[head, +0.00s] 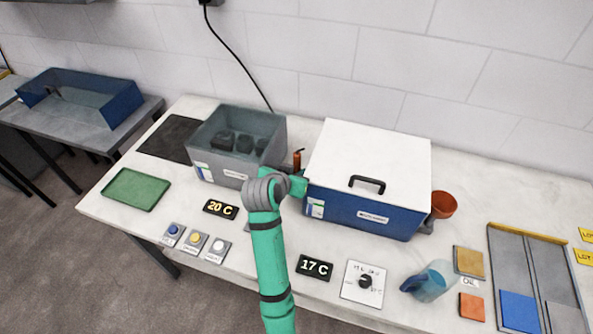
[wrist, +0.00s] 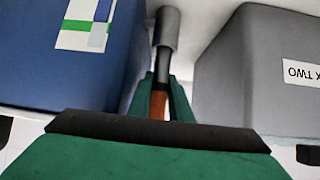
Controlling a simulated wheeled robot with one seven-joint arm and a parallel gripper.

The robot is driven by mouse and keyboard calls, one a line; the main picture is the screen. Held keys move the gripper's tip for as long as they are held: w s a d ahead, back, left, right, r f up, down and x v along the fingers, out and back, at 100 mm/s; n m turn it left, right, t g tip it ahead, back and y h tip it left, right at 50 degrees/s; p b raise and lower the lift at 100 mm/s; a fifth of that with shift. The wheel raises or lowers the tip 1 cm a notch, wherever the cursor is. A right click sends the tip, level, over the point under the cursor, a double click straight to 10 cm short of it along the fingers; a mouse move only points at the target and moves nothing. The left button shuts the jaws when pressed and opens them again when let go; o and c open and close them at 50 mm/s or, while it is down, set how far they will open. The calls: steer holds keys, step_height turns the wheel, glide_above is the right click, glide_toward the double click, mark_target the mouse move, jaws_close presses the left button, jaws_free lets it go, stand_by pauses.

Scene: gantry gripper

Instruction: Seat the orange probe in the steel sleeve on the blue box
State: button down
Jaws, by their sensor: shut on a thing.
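The orange probe (head: 297,158) stands upright in the gap between the blue box (head: 360,208) and the grey box. My gripper (head: 299,184) is shut on it; in the head view my arm hides its lower part. In the wrist view, which looks upside down, the orange handle (wrist: 158,104) sits between my green fingers (wrist: 160,92). Its dark shaft (wrist: 162,60) runs toward the steel sleeve (wrist: 167,28), in line with it. I cannot tell how far the tip is inside the sleeve. The sleeve is hidden in the head view.
The grey box (head: 238,145) stands close on the left, and the blue box close on the right, so side room is narrow. The blue box has a white lid (head: 368,155) with a black handle. Temperature displays (head: 315,267) and a dial panel (head: 363,284) lie in front.

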steer(key=shift+f, duration=0.9)
steer(key=c, duration=1.5)
jaws_free()
steer(key=shift+f, duration=0.1)
steer(key=shift+c, duration=0.2)
steer(key=v, duration=1.1)
steer(key=shift+a, duration=0.1)
